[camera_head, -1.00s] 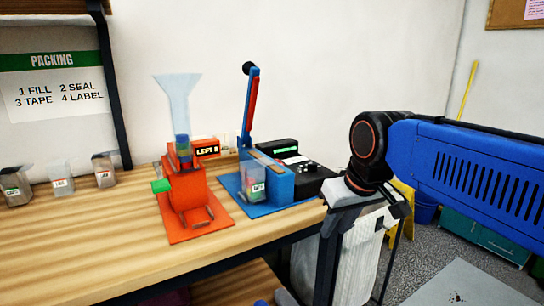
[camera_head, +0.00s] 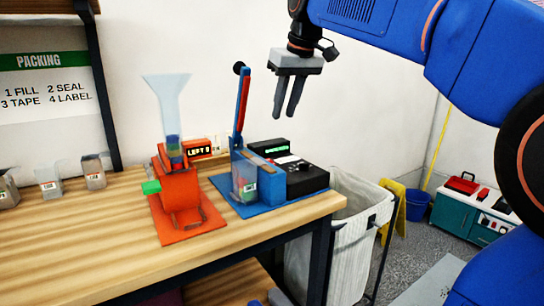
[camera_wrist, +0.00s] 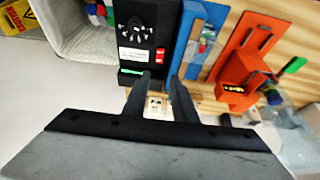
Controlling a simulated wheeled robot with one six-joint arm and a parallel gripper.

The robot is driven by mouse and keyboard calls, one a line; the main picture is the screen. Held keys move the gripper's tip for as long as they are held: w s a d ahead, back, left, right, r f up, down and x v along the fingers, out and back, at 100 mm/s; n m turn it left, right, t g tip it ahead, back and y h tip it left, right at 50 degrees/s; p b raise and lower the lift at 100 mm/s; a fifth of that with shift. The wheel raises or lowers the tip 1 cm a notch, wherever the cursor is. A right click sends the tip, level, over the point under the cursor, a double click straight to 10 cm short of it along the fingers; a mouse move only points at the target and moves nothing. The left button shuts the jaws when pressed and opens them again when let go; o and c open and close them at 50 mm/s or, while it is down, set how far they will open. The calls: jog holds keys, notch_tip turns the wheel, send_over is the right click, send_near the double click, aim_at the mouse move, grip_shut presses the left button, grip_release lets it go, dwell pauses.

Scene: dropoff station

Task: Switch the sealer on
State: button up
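The sealer (camera_head: 272,182) is a blue press on a blue base plate, with a raised blue and red lever at its left. It also shows in the wrist view (camera_wrist: 190,42). A black control box (camera_head: 312,178) stands at its right, bearing a knob, white label and lit green display. In the wrist view the control box (camera_wrist: 147,18) shows a small red switch (camera_wrist: 160,54) beside the label. My gripper (camera_head: 284,114) hangs in the air above the sealer and control box, fingers down, a narrow gap between them, holding nothing. It touches nothing.
An orange filling machine (camera_head: 181,195) with a clear funnel stands left of the sealer. A clear cup (camera_head: 245,185) sits at the sealer's front. Small containers line the bench's left. A white bin (camera_head: 345,230) stands beyond the bench's right edge. The front bench top is clear.

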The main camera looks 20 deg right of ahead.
jog(key=x, duration=1.6)
jog(key=shift+w+f, duration=0.2)
jog(key=shift+f, duration=0.1)
